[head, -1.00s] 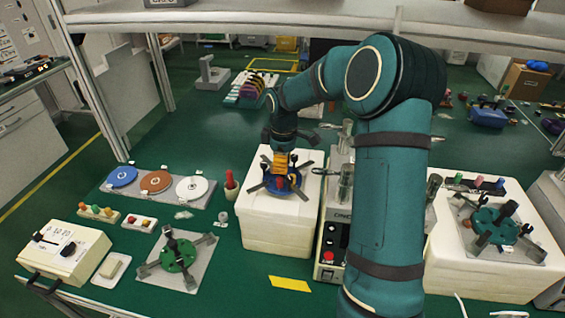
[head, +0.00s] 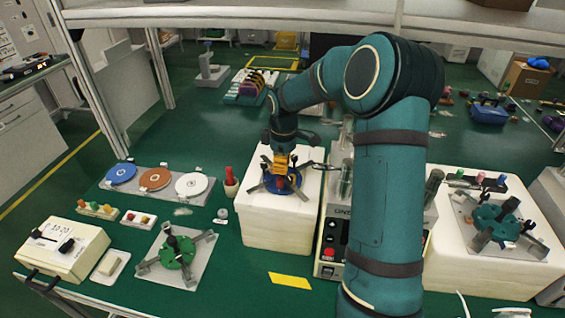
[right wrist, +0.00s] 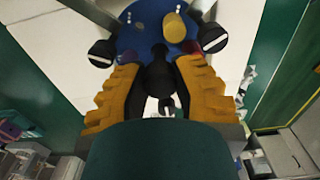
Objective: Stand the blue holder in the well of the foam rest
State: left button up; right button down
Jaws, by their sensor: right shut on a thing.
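The blue holder (head: 291,187) is a blue disc with dark arms spreading from it and a red part on top. It is over the top of the white foam rest (head: 276,229), near the middle of the head view. My right gripper (head: 283,166), with orange fingers, comes down on the holder from above and is shut on it. In the right wrist view the orange fingers (right wrist: 158,80) close around the holder's dark central post, with the blue disc (right wrist: 150,30) beyond. The well is hidden under the holder, so I cannot tell whether the holder is seated. My left gripper is not in view.
A green holder (head: 176,252) lies on a grey plate at left. Another (head: 497,219) stands on a white block at right. A machine with a red button (head: 329,253) adjoins the foam rest. A red-topped bottle (head: 230,182) stands to its left.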

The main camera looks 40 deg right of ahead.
jog(key=shift+f, duration=0.3)
jog(key=c, duration=0.8)
grip_release()
notch_tip(320, 180, up, 12)
jog(key=shift+s+d, duration=0.1)
